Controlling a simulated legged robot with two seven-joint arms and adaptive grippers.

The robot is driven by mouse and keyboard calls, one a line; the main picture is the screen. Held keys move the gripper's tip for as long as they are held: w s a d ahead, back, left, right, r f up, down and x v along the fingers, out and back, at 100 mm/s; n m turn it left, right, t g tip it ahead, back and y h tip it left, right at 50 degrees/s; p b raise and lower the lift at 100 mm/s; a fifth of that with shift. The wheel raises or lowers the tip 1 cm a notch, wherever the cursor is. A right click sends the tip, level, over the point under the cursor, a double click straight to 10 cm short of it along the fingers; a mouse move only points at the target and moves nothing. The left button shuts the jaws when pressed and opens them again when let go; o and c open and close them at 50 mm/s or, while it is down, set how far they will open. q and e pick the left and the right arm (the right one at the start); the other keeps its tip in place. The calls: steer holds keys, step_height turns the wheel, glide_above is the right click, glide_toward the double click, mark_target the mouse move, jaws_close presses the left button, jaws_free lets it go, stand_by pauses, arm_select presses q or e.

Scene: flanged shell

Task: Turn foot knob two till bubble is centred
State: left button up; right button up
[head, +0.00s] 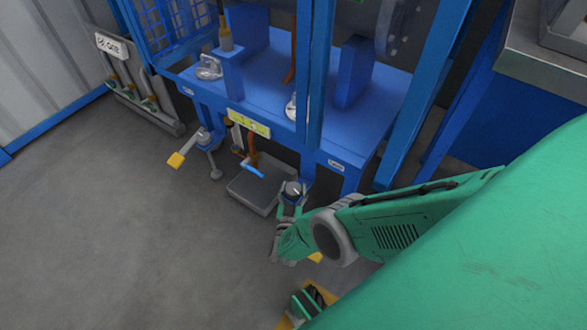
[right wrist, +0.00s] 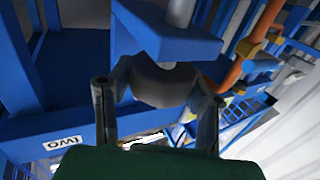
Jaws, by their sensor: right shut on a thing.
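The foot knob two (right wrist: 160,85) is a grey rounded knob under a blue foot bracket, and its top shows in the head view (head: 293,188). The label "two" (head: 336,165) is on the blue frame beside it, and it shows upside down in the right wrist view (right wrist: 64,142). My right gripper (head: 288,206) is shut on the knob, with one finger on either side of it in the right wrist view (right wrist: 158,98). A yellow-green strip (head: 249,129), perhaps the level, is on the frame's front edge; its bubble is too small to read.
The blue frame (head: 270,90) has posts rising close to my right arm. A dark tray (head: 250,192) lies on the floor left of the gripper. A yellow-ended handle (head: 176,160) sticks out at the left. The grey floor (head: 110,230) there is clear.

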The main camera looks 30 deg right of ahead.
steer(key=shift+w, duration=0.1)
stand_by(0.5)
steer(key=o, duration=1.2)
steer(key=v, duration=1.2)
